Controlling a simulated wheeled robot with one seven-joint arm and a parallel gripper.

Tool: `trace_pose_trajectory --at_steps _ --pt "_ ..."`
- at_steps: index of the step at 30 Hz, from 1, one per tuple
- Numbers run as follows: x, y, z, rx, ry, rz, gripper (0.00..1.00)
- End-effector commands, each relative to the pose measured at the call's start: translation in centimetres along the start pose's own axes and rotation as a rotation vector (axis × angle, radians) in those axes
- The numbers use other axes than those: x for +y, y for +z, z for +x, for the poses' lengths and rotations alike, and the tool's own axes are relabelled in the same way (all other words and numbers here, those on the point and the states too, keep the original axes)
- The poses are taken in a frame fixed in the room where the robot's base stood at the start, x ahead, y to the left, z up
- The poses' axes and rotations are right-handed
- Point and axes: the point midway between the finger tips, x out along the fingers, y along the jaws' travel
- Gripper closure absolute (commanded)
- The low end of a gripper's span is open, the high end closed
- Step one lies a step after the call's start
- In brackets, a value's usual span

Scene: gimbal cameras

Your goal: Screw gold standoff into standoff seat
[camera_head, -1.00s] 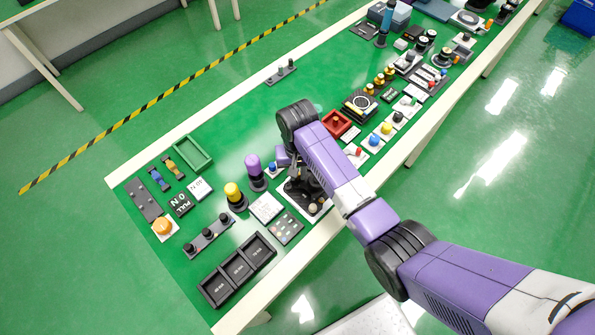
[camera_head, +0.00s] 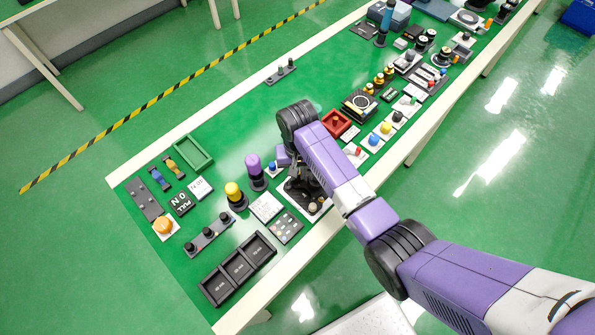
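My gripper (camera_head: 302,188) points down at the near edge of the bench, over a white plate (camera_head: 318,212) with dark parts on it. My purple and black arm covers most of that spot, so I cannot see the fingertips or whether they hold anything. A small pale knob (camera_head: 312,207) shows on the plate beside the gripper. I cannot make out the gold standoff or its seat for certain. Several gold-coloured posts (camera_head: 379,82) stand farther right on the bench, apart from the gripper.
Black bins (camera_head: 238,268) are at the front left.

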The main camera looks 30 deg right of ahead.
Motion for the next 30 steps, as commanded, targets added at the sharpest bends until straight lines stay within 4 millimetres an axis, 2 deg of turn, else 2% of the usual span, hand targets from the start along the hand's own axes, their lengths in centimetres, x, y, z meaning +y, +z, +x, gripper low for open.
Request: trace_pose_trajectory --at_steps 5,12,15,30 --pt "-0.04 0.05 0.01 -0.001 0.0 0.057 1.0" --pt "-0.1 0.04 0.09 -0.001 0.0 0.335 1.0" --pt "-0.08 0.02 0.09 -0.001 0.0 0.392 1.0" --pt "-0.04 0.03 0.16 -0.001 0.0 0.401 1.0"
